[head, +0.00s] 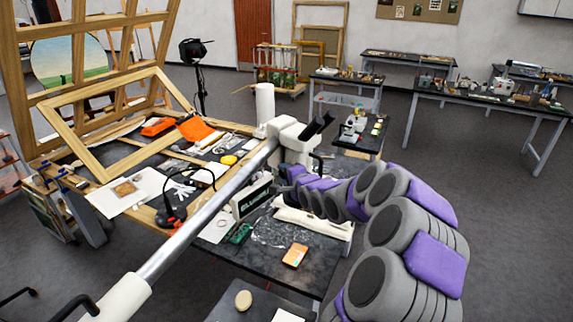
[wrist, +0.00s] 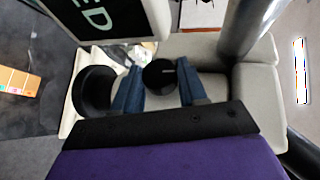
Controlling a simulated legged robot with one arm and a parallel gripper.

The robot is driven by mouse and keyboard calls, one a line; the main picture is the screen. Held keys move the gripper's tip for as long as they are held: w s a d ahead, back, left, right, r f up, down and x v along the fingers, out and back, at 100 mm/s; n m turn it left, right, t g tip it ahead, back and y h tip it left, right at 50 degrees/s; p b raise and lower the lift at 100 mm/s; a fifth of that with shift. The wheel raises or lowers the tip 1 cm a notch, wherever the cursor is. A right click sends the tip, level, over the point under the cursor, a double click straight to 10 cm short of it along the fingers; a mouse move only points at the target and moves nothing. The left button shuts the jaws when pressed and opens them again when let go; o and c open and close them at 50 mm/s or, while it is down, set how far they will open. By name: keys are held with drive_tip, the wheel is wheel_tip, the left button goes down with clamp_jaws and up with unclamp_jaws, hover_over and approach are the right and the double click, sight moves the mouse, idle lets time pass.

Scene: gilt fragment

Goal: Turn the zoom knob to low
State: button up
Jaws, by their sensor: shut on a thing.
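The zoom knob (wrist: 160,75) is black and round with a pale pointer line, in the middle of the wrist view. It sits on the pale microscope body (wrist: 255,85), which also shows at the end of the metal boom in the head view (head: 290,143). My gripper (wrist: 158,85) has its two blue fingers on either side of the knob, shut on it. In the head view my arm reaches in from the right to the microscope, and the knob and fingertips cannot be made out there. Any scale marks around the knob are not readable.
A dark lettered panel (head: 252,196) stands close beside the gripper. The metal boom (head: 205,222) crosses over the worktable. Open floor lies to the right.

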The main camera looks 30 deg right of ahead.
drive_tip(key=g+p, duration=0.2)
drive_tip(key=shift+w+a+f+n+g, duration=0.1)
drive_tip(key=shift+a+n+g, duration=0.15)
drive_tip(key=shift+n+g, duration=0.15)
drive_tip(key=g, duration=0.2)
drive_tip(key=shift+f+n+g+b, duration=0.1)
drive_tip(key=shift+n+g+b, duration=0.2)
drive_tip(key=shift+n+b, duration=0.1)
drive_tip(key=shift+w+g+h, duration=0.1)
drive_tip(key=shift+g+h, duration=0.3)
drive_tip(key=shift+g, duration=0.2)
drive_tip(key=o, duration=1.1)
drive_tip(key=shift+w+r, duration=0.15)
drive_tip(key=shift+r, duration=0.15)
drive_tip(key=shift+c, duration=0.2)
drive_tip(key=shift+r, duration=0.15)
drive_tip(key=shift+d, duration=0.1)
